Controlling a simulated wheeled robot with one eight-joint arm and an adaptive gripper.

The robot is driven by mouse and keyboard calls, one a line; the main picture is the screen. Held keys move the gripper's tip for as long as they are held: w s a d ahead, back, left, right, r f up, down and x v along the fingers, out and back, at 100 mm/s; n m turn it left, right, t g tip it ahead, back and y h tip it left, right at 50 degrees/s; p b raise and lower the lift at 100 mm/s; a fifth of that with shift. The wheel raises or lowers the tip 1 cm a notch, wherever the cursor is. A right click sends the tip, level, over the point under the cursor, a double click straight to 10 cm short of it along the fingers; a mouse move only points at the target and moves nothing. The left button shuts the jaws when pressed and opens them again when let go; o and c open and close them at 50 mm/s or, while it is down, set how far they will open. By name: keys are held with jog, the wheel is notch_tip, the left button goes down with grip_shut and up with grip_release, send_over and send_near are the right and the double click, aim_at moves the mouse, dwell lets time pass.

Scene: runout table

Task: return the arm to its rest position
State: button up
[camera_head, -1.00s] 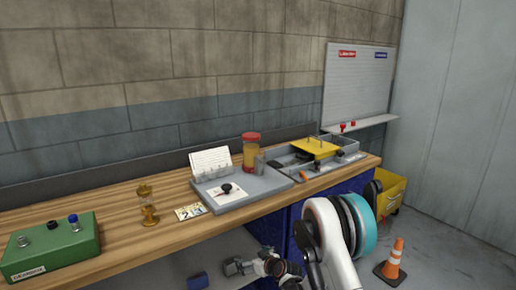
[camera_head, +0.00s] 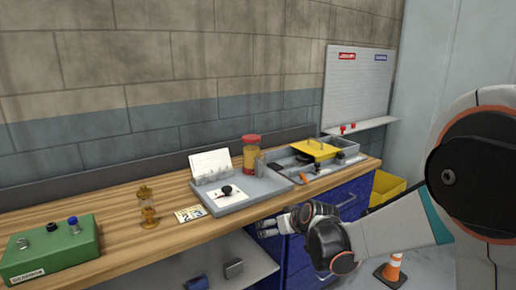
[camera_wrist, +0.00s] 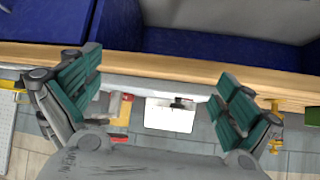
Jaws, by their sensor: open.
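My gripper (camera_head: 270,228) is in front of the workbench's front edge, near the blue drawers, in the head view. My arm comes in from the right, bent at a large dark joint. In the wrist view my gripper (camera_wrist: 160,92) has its two green-padded fingers wide apart, with nothing between them. The wrist picture is upside down. Beyond the fingers it shows the wooden bench edge (camera_wrist: 180,62) and a white card (camera_wrist: 170,115).
The wooden bench (camera_head: 115,204) carries a green box (camera_head: 50,250), a brass lamp-like object (camera_head: 147,207), a grey tray (camera_head: 262,190), a red-lidded jar (camera_head: 251,152) and a grey case with a yellow lid (camera_head: 315,149). A cone (camera_head: 391,270) and yellow bin (camera_head: 386,188) stand right.

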jog(key=s+d+r+m+h, duration=0.1)
jog(key=s+d+r, duration=0.3)
jog(key=s+r, duration=0.4)
jog(key=s+d+m+g+h, duration=0.1)
jog(key=s+d, duration=0.3)
jog(key=s, duration=0.9)
jog(key=s+d+m+h, duration=0.2)
jog(key=s+d, duration=0.3)
jog(key=s, duration=0.8)
jog(key=shift+s+d+g, duration=0.2)
jog(key=shift+g, duration=0.2)
jog(key=shift+f, duration=0.1)
